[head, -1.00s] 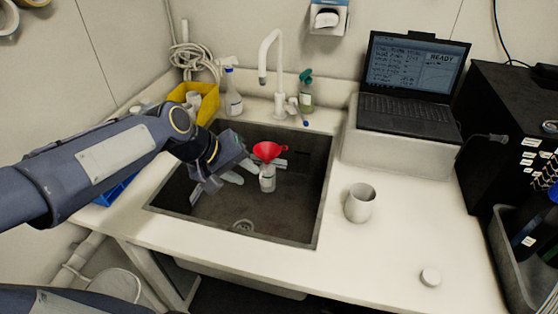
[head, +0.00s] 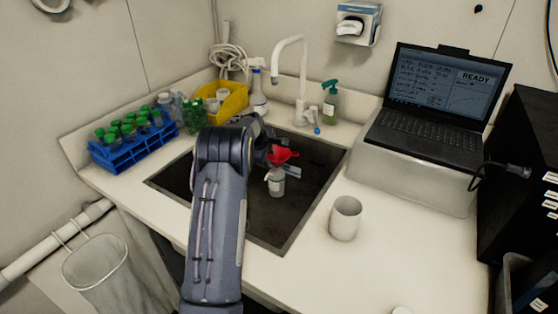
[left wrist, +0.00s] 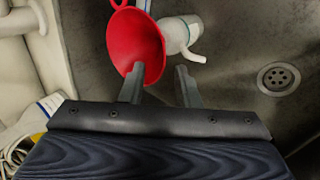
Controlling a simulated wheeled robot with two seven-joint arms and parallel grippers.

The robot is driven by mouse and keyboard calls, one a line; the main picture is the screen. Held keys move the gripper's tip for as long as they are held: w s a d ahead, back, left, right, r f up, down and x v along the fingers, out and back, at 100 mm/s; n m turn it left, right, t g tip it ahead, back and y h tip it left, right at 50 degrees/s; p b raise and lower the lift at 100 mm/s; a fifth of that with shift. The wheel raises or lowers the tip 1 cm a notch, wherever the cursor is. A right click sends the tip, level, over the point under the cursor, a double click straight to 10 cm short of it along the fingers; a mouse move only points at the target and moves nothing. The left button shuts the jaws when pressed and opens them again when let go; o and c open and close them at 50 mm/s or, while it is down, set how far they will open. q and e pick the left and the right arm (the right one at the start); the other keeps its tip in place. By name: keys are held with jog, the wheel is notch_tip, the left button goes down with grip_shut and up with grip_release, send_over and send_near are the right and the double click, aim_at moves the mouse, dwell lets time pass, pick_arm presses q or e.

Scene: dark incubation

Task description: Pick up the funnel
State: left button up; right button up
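In the head view my left gripper (head: 284,164) is right by the funnel, partly hidden behind my arm. My right gripper is not in view.
The dark sink (head: 262,222) has a drain (left wrist: 278,78) and a white faucet (head: 292,60) behind it. A blue rack (head: 130,153) of green-capped tubes stands left. A white mug (head: 345,218) and a laptop (head: 430,120) are right. The front right counter is mostly clear.

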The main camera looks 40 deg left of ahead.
aim_at(280, 163)
pick_arm(q)
jog(key=p+x, duration=0.1)
jog(key=x, duration=0.3)
jog(key=shift+d+f, duration=0.1)
jog(key=shift+f, duration=0.35)
grip_shut()
